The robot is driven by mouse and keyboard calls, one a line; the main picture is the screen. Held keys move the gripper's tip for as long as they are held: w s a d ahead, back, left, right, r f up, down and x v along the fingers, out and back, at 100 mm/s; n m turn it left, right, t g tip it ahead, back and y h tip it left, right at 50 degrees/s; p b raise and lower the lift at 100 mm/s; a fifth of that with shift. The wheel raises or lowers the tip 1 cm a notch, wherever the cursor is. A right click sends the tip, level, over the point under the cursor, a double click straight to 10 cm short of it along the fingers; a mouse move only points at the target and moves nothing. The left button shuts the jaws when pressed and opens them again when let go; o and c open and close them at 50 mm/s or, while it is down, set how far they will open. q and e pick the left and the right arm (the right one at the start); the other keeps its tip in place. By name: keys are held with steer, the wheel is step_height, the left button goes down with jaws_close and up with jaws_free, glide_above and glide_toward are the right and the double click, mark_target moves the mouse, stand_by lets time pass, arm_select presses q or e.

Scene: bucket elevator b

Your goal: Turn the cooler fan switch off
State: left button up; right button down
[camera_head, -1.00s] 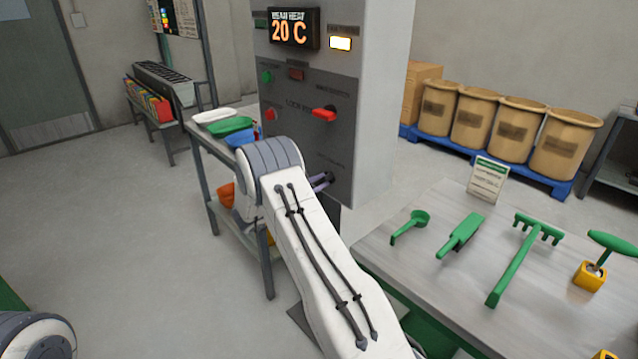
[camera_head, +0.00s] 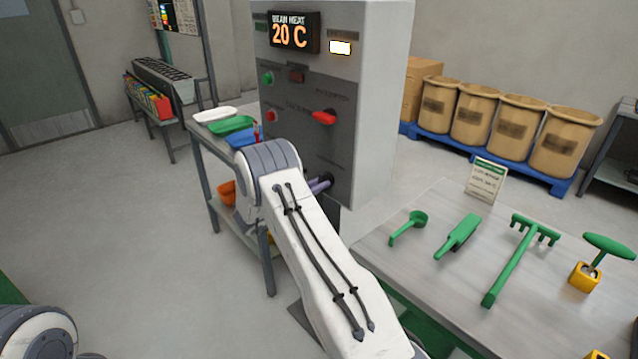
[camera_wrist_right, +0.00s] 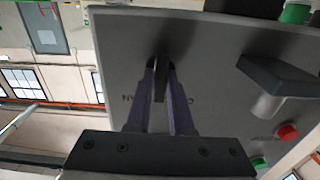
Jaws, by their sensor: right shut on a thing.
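The grey control cabinet (camera_head: 345,140) stands in the middle of the head view. The cooler fan switch (camera_wrist_right: 162,70) is a dark lever on its panel, beside a partly hidden label in the right wrist view. My right gripper (camera_wrist_right: 161,85) has one finger on each side of this lever and is shut on it. In the head view my right gripper (camera_head: 322,184) is at the lower panel, mostly hidden behind my arm. The switch is hard to make out there, so its exact angle cannot be told. My left gripper is out of view.
A display (camera_head: 294,33) reads 20 C. A table with green tools (camera_head: 458,237) stands right; a side table with trays (camera_head: 231,125) stands left.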

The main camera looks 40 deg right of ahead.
steer(key=shift+a+f+n, duration=0.1)
steer(key=shift+f+n, duration=0.05)
steer(key=shift+n, duration=0.15)
steer(key=c, duration=0.8)
jaws_free()
steer(key=a+b, duration=0.2)
steer(key=a, duration=0.8)
steer(key=shift+s+a, duration=0.2)
steer(key=shift+s, duration=0.2)
